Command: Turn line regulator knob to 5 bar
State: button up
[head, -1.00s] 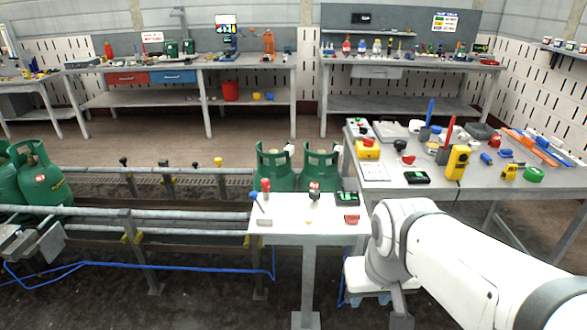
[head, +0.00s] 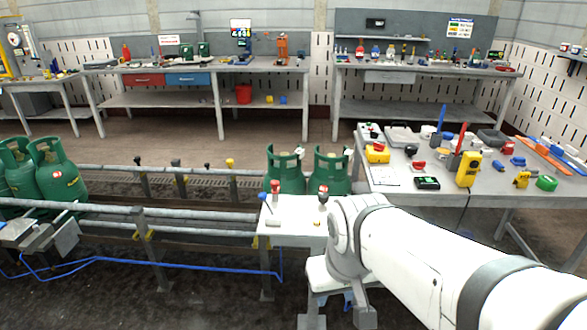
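I cannot pick out for certain which part is the line regulator knob. A small white stand (head: 285,228) in front of the green cylinders carries a red-topped part (head: 275,186) at its left and a dark upright part with a red and white top (head: 323,196) near its middle. No pressure reading is legible. My white arm (head: 430,255) reaches in from the lower right, and its bent joint covers the right part of the stand. My gripper does not show, so its fingers and anything in them are hidden.
Green gas cylinders (head: 57,178) stand at the left beside conveyor rails (head: 90,209); two more stand behind the stand. A grey workbench (head: 450,197) with a yellow meter (head: 468,169) and many small tools is at the right. A blue hose (head: 150,263) runs along the floor.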

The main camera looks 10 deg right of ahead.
aim_at(323, 197)
jog(key=i, duration=0.95)
